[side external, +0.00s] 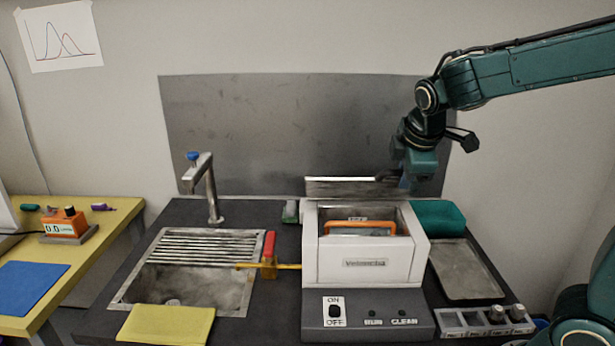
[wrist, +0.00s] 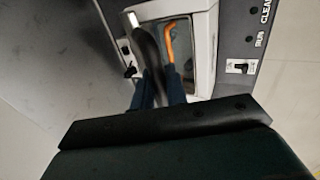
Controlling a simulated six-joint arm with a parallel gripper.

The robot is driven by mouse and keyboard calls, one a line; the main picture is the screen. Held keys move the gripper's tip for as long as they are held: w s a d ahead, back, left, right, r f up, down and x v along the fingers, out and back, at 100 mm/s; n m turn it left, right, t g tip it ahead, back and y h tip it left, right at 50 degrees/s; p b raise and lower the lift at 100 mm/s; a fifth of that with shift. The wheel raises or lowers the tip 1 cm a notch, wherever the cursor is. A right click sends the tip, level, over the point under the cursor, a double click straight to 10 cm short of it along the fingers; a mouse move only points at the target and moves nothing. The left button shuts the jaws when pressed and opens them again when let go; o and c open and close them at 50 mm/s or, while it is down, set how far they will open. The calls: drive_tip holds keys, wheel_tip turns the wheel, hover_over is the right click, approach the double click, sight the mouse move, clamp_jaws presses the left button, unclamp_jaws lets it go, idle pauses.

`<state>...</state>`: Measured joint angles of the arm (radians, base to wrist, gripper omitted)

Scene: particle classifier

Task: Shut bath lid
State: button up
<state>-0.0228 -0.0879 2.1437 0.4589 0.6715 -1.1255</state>
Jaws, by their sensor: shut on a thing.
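The bath lid (side external: 340,187) is a grey metal panel standing raised at the back of the white machine (side external: 365,262). A dark handle (side external: 386,179) shows at its right end. My gripper (side external: 403,182) is behind the machine's back right corner, shut on the lid by this handle. In the wrist view, my gripper's blue fingers (wrist: 158,92) close around the dark handle part (wrist: 148,48). The bath opening is uncovered, and an orange handle (side external: 360,227) shows inside it. The exact contact between the fingers and the lid is partly hidden.
A sink (side external: 190,285) with a tap (side external: 208,190) is left of the machine. A red-handled valve (side external: 269,250) stands close to the machine's left wall. A metal tray (side external: 465,272), a teal block (side external: 437,217) and a vial rack (side external: 485,320) are on the right.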

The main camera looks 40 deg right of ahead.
drive_tip(key=shift+a+f, duration=0.1)
drive_tip(key=shift+s+a+f, duration=0.35)
drive_tip(key=shift+s+f, duration=0.05)
drive_tip(key=shift+f, duration=0.25)
drive_tip(key=shift+s+a+f, duration=0.3)
drive_tip(key=shift+s+f, duration=0.05)
drive_tip(key=shift+f, duration=0.25)
drive_tip(key=shift+s+a+f, duration=0.2)
drive_tip(key=shift+f, duration=0.3)
drive_tip(key=shift+s+a+f, duration=0.2)
drive_tip(key=shift+a+f, duration=0.05)
drive_tip(key=shift+f, duration=0.25)
drive_tip(key=shift+s+a+f, duration=0.2)
drive_tip(key=shift+f, duration=0.45)
drive_tip(key=shift+s+a+f, duration=0.2)
drive_tip(key=shift+a+f, duration=0.05)
drive_tip(key=shift+f, duration=0.45)
drive_tip(key=shift+s+a+f, duration=0.2)
drive_tip(key=shift+f, duration=0.5)
drive_tip(key=shift+f, duration=0.15)
